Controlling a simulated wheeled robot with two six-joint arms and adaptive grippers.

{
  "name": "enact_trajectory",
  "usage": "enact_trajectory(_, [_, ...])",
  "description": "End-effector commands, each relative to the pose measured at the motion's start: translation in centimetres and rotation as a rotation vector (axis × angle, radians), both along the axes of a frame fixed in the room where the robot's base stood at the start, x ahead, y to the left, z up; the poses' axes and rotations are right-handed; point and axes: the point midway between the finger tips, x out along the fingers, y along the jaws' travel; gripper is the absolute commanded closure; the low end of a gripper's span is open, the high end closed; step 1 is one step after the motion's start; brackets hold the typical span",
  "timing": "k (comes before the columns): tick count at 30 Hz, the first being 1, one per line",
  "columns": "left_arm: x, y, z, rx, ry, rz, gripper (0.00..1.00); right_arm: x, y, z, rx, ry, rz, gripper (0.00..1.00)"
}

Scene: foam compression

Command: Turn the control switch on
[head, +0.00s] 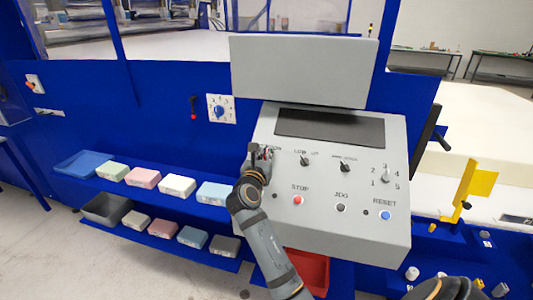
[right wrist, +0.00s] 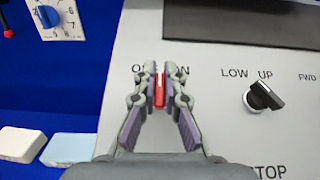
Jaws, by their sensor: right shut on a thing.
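The control switch (right wrist: 159,92) shows as a narrow red and pale handle on the grey control panel (head: 325,220), between partly covered lettering that ends in "ON" on its right. Its handle looks about upright in the right wrist view. My right gripper (right wrist: 159,88) is shut on it, one finger on each side. In the head view the right gripper (head: 264,153) is at the panel's upper left, and it hides most of the switch there. My left gripper is not in view.
Close to the right is the LOW/UP selector (right wrist: 262,97). Below are a red STOP button (head: 298,200), a JOG button (head: 341,207) and a blue RESET button (head: 385,215). Shelves with several coloured foam blocks (head: 143,178) stand at the left.

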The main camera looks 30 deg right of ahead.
Motion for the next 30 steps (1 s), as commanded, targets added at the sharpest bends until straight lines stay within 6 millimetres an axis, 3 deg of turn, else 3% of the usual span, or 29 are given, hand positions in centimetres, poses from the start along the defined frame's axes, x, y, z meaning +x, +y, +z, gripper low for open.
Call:
enact_trajectory(12, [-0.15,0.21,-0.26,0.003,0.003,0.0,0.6,0.01,0.07,-0.88,0.032,-0.011,-0.057,1.0])
enact_trajectory(30, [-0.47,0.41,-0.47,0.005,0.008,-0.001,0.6,-0.07,0.08,-0.84,0.186,-0.191,-0.442,1.0])
